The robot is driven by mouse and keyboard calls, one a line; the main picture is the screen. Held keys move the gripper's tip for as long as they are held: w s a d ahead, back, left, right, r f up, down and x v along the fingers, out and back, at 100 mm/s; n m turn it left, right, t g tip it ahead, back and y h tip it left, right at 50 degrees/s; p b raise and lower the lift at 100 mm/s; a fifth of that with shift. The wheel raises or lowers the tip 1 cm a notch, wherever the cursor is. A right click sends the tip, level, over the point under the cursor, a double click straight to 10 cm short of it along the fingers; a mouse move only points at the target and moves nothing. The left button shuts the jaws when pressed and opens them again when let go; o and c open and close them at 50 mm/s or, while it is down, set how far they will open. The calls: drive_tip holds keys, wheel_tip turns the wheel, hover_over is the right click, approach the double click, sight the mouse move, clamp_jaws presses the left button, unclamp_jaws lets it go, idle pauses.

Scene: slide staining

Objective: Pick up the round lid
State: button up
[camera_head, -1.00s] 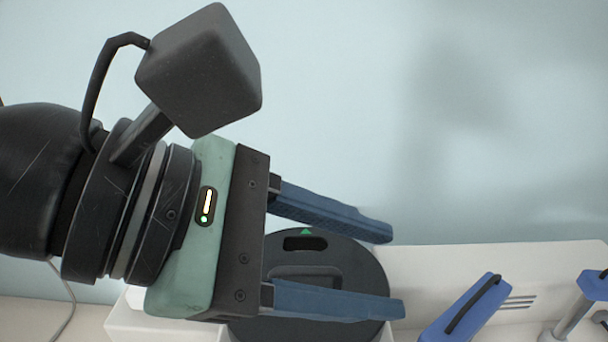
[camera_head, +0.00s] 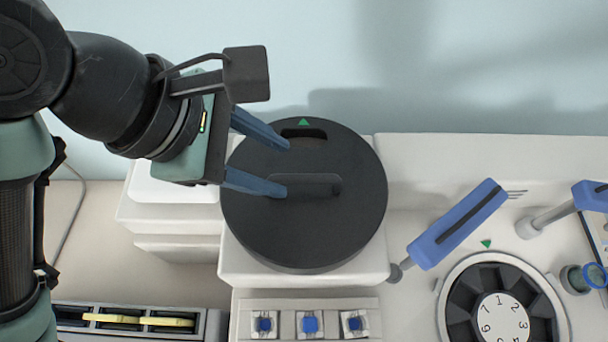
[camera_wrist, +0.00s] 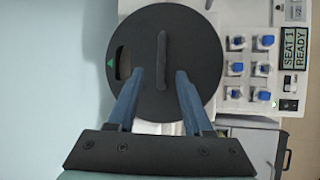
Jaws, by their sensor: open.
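The round lid (camera_head: 300,225) is a dark grey disc with a raised bar handle (camera_head: 318,185), a slot and a green triangle near its back edge. It lies on a white block in the middle of the head view. In the wrist view the lid (camera_wrist: 190,50) fills the top centre, and its handle (camera_wrist: 161,60) lies beyond the fingertips. My gripper (camera_head: 287,168) is open, with two blue fingers over the left part of the lid. In the wrist view the fingertips (camera_wrist: 160,73) stand on either side of the handle's near end.
A numbered carousel (camera_head: 500,318) and a blue-handled arm (camera_head: 457,224) are at the right. Several blue-capped fittings (camera_head: 310,324) sit in front of the lid. A rack with yellow slides (camera_head: 112,318) is at front left. A wall stands behind.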

sight(301, 177)
drive_tip(key=shift+d+p+x, duration=0.25)
drive_tip(key=shift+p+x, duration=1.3)
drive_tip(key=shift+x, duration=0.7)
drive_tip(key=shift+d+f, duration=0.1)
drive_tip(key=shift+f, duration=0.2)
clamp_jaws()
